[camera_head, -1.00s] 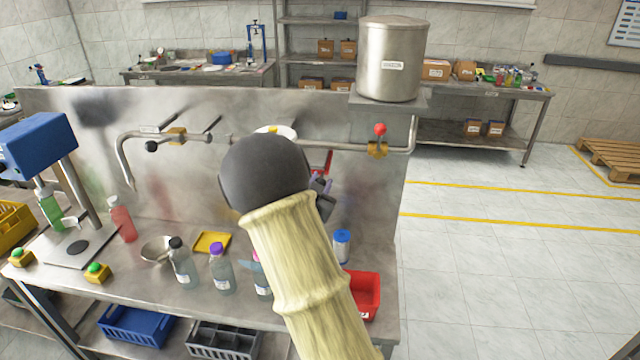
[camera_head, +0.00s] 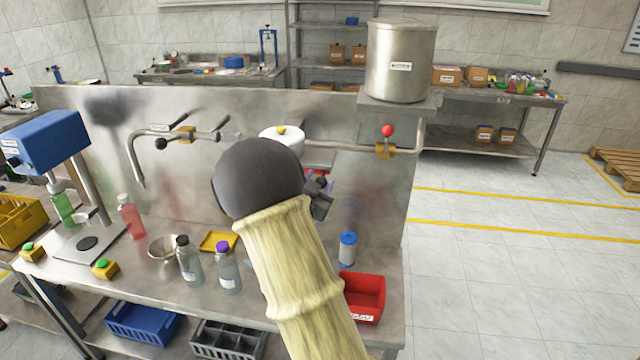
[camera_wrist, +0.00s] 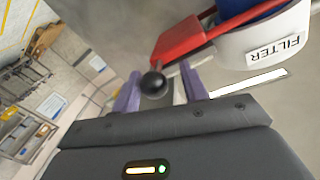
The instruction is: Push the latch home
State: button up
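A red latch (camera_wrist: 188,40) with a black ball knob (camera_wrist: 154,83) sits against the white filter housing (camera_wrist: 262,42), labelled FILTER, in the wrist view. In the head view the white housing (camera_head: 284,142) hangs on the pipe along the steel panel, with a little red (camera_head: 318,171) showing below it. My gripper (camera_wrist: 162,92) has its purple fingers spread apart, and the ball knob appears between them. Whether a finger touches the knob I cannot tell. In the head view my gripper (camera_head: 320,190) is partly hidden behind my arm.
A pipe with a red-knobbed valve (camera_head: 387,131) runs right of the housing, below a steel tank (camera_head: 400,65). Bottles (camera_head: 188,262), a blue-capped cylinder (camera_head: 348,250) and a red bin (camera_head: 362,297) stand on the bench below. Open floor lies to the right.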

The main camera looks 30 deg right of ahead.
jog(key=shift+d, duration=0.15)
jog(key=shift+s, duration=0.1)
jog(key=b+v, duration=0.4)
jog(key=v, duration=1.3)
jog(key=shift+a+b, duration=0.25)
jog(key=shift+b, duration=0.15)
